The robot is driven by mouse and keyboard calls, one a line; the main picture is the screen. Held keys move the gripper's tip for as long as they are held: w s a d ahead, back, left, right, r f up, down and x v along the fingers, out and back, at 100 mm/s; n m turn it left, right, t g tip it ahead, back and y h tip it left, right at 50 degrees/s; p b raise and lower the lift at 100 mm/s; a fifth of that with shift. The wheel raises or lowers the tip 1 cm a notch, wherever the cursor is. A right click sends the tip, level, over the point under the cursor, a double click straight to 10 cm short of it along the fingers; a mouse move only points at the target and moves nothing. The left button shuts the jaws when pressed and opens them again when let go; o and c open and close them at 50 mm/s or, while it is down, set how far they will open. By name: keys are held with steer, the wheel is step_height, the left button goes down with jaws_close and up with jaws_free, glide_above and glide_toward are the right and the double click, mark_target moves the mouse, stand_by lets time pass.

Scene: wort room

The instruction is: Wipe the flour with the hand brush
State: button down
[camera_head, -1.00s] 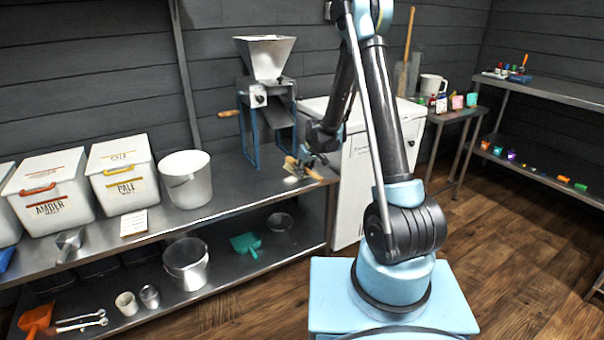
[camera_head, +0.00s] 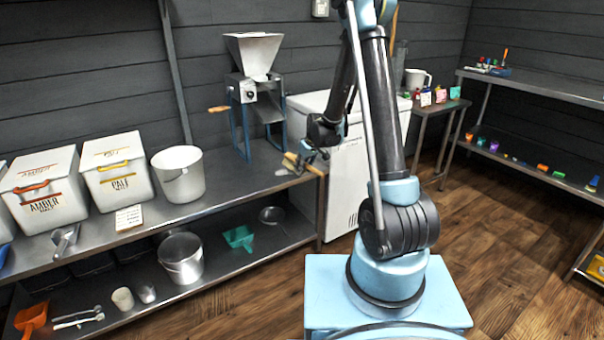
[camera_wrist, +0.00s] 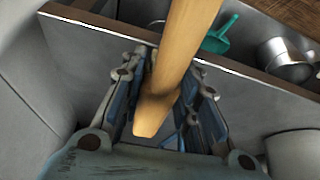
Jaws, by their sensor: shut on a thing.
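The hand brush's wooden handle (camera_wrist: 180,60) runs between my gripper's fingers (camera_wrist: 165,105) in the wrist view, and they are shut on it. In the head view, the brush (camera_head: 291,158) is a small tan shape under my gripper (camera_head: 302,163), close over the right end of the steel table (camera_head: 235,185). The brush's bristles are hidden, so I cannot tell whether they touch the tabletop. I cannot make out the flour clearly in either view.
A grain mill (camera_head: 255,85) stands behind the brush, beside a white chest (camera_head: 350,175). A white bucket (camera_head: 180,175) and lidded malt bins (camera_head: 118,175) stand to the left. The lower shelf holds a teal scoop (camera_head: 239,237) and a bucket (camera_head: 181,260).

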steer(key=shift+r, duration=2.9)
